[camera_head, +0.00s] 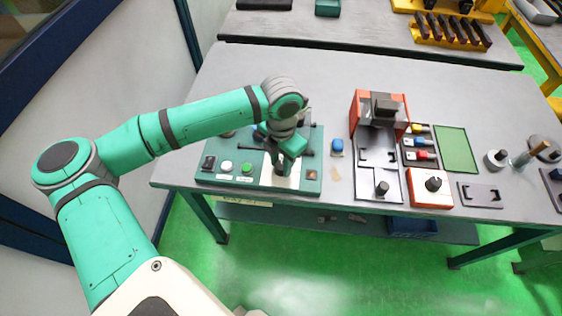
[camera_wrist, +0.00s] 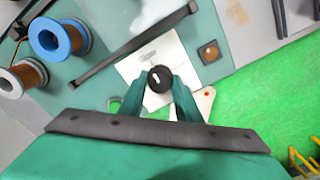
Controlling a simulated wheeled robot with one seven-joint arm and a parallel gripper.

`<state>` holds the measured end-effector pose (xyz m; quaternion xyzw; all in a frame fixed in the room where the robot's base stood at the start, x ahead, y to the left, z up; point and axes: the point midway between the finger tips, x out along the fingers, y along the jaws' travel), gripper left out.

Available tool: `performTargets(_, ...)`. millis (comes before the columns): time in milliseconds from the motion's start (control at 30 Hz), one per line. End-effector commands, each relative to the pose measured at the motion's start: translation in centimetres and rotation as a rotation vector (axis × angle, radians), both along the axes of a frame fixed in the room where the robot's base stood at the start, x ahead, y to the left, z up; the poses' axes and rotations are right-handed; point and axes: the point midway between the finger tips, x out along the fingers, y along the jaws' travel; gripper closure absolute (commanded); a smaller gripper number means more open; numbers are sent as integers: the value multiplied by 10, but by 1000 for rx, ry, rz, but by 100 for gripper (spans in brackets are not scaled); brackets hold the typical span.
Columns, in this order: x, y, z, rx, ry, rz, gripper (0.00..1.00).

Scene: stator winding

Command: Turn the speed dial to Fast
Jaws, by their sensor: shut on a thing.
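The speed dial (camera_wrist: 159,79) is a round black knob with a white pointer mark, on a pale plate (camera_wrist: 133,67) of the green control panel. In the wrist view my gripper (camera_wrist: 159,84) has its two green fingers on either side of the dial, shut on it. The white mark points down and slightly left in that view. In the head view my gripper (camera_head: 283,166) reaches down over the green panel (camera_head: 310,187) and hides most of the dial. The labels around the dial are too small to read.
The panel carries a black switch (camera_head: 208,162), a white button (camera_head: 226,166) and a green button (camera_head: 246,168). In the wrist view, a blue-rimmed wire spool (camera_wrist: 55,40) and a black bar (camera_wrist: 135,44) lie near the gripper. An orange-framed machine (camera_head: 368,108) stands to the right.

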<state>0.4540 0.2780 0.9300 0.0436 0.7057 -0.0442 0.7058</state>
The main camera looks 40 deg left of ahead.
Motion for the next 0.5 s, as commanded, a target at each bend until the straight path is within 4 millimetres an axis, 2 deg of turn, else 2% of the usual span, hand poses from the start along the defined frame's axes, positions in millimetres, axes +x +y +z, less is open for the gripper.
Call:
performTargets(267, 0, 1, 1, 3, 1, -57, 92)
performTargets(500, 0, 2, 1, 5, 1, -216, 92)
